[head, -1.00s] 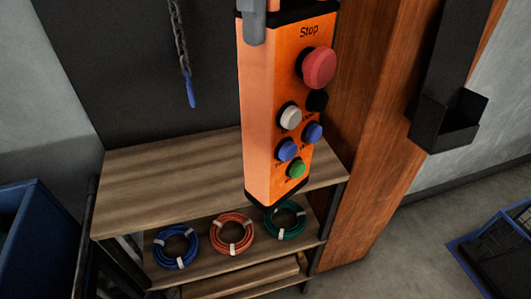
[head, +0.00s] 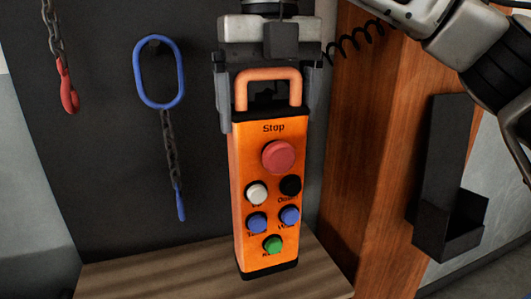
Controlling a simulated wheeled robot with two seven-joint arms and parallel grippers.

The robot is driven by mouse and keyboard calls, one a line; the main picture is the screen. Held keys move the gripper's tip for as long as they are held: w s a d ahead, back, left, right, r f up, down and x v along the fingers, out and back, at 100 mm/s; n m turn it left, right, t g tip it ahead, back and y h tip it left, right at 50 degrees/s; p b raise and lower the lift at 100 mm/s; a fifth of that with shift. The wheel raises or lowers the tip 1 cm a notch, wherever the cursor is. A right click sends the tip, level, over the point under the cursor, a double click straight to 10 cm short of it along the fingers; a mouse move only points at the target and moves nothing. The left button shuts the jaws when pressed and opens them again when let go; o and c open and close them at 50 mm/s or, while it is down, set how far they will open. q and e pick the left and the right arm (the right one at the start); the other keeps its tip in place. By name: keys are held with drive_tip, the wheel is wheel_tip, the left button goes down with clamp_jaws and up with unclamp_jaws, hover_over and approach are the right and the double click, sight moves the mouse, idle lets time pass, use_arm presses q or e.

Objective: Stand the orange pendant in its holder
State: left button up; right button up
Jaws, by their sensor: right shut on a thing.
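The orange pendant (head: 244,185) hangs upright in the middle of the head view, its button face with a red Stop button turned toward me. My right gripper (head: 268,92) comes down from above and is shut on the pendant's orange loop handle (head: 268,74). The pendant's black lower end shows in front of the wooden shelf top; whether it touches the shelf I cannot tell. The black holder (head: 447,225), an open-topped pocket with a tall back plate, is on the wooden post to the right, and looks empty. My left gripper is out of view.
A wooden post (head: 365,150) stands between the pendant and the holder. A blue ring (head: 139,75) with a chain and a red hook (head: 68,88) hang on the dark panel at left. The wooden shelf top (head: 150,275) is bare where visible. A coiled black cord runs behind my right arm.

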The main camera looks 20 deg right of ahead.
drive_tip(key=w+f, duration=0.3)
drive_tip(key=f, duration=0.1)
drive_tip(key=shift+w+d+f, duration=0.1)
drive_tip(key=shift+w+d, duration=0.1)
drive_tip(key=shift+d, duration=0.15)
drive_tip(key=shift+w+d+f+p, duration=0.15)
drive_tip(key=shift+w+f, duration=0.15)
drive_tip(key=shift+f, duration=0.8)
drive_tip(key=shift+w+a+f+p, duration=0.15)
drive_tip(key=shift+w+f, duration=0.15)
drive_tip(key=shift+f, duration=0.8)
drive_tip(key=shift+d+f, duration=0.1)
drive_tip(key=shift+f, duration=0.15)
drive_tip(key=o, duration=1.7)
drive_tip(key=shift+o, duration=0.2)
wheel_tip(320, 180, up, 12)
drive_tip(key=p, duration=0.1)
drive_tip(key=shift+r, duration=0.2)
